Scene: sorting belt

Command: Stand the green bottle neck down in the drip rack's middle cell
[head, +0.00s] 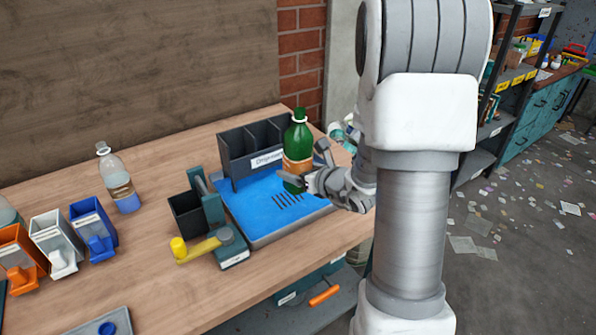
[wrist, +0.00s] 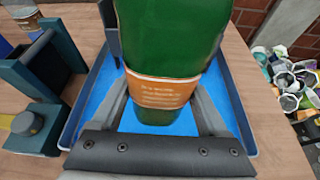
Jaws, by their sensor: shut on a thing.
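In the wrist view the bottle (wrist: 172,40) is between my two fingers (wrist: 160,100). I cannot tell whether its base touches the tray. The dark rack (head: 230,165) with a row of open-topped cells and a white label stands at the tray's back, just behind and left of the bottle. The bottle hides its right end.
The blue tray (head: 255,205) has dark slots. A dark clamp-like device with a yellow handle (head: 205,248) stands left of it. A clear bottle (head: 118,180) and orange, white and blue bins (head: 92,225) are farther left. Crumpled litter (wrist: 292,80) lies at right.

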